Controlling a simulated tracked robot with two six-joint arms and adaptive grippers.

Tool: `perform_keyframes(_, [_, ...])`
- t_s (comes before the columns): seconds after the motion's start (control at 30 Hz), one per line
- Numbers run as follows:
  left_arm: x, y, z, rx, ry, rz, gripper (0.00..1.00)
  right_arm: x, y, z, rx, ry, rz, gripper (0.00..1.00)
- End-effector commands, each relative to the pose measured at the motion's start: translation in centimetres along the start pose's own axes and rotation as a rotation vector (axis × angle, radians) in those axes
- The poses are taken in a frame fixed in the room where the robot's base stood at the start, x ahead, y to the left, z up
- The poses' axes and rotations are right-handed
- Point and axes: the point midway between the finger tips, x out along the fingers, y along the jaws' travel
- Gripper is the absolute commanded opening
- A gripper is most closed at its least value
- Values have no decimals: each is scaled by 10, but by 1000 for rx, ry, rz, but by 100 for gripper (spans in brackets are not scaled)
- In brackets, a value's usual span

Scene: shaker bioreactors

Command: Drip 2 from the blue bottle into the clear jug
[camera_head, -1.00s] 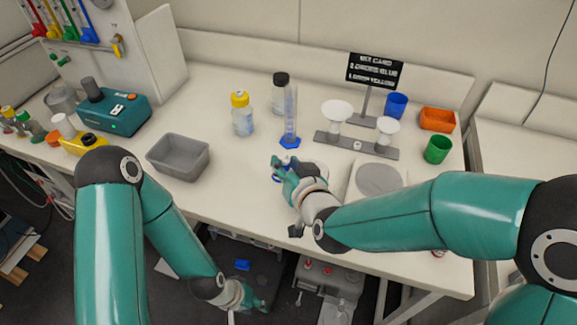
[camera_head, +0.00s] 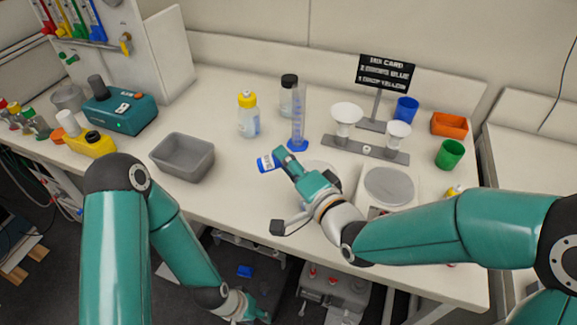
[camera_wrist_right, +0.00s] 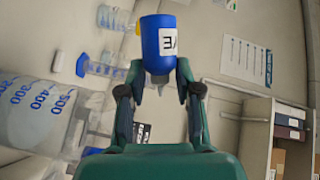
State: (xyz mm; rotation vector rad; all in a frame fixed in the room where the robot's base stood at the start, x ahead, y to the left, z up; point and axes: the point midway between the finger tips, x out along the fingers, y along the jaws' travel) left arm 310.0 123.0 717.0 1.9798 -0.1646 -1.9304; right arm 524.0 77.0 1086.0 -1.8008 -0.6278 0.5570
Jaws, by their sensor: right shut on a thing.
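The blue bottle (camera_head: 268,162) is in my right gripper (camera_head: 285,157), tipped onto its side with its base toward the left in the head view. In the right wrist view the bottle (camera_wrist_right: 160,43) shows its white label and a pale nozzle pointing back between the fingers of the gripper (camera_wrist_right: 160,95). The clear jug (camera_wrist_right: 38,110), with blue graduation numbers, fills the left of the wrist view. In the head view my right gripper and wrist hide most of it. No falling drop is visible. My left gripper (camera_head: 243,306) is low, beyond the table's front edge; its fingers are unclear.
A yellow-capped bottle (camera_head: 248,115), a measuring cylinder (camera_head: 298,130) and a dark-capped bottle (camera_head: 288,95) stand behind. A grey bin (camera_head: 183,157) is left. A funnel stand (camera_head: 365,149), mix card (camera_head: 385,72) and round-plated device (camera_head: 388,186) are right.

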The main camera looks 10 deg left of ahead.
Motion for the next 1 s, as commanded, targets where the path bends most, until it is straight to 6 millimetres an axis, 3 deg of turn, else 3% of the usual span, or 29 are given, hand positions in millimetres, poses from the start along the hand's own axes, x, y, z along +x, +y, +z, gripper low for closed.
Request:
perform_keyframes(0.2, [18,-7,0,0,0,0,40,1,1,1,81,5,-37,6])
perform_keyframes(1.0, [63,-23,0,0,0,0,40,-20,10,-48,404,28,-170,6])
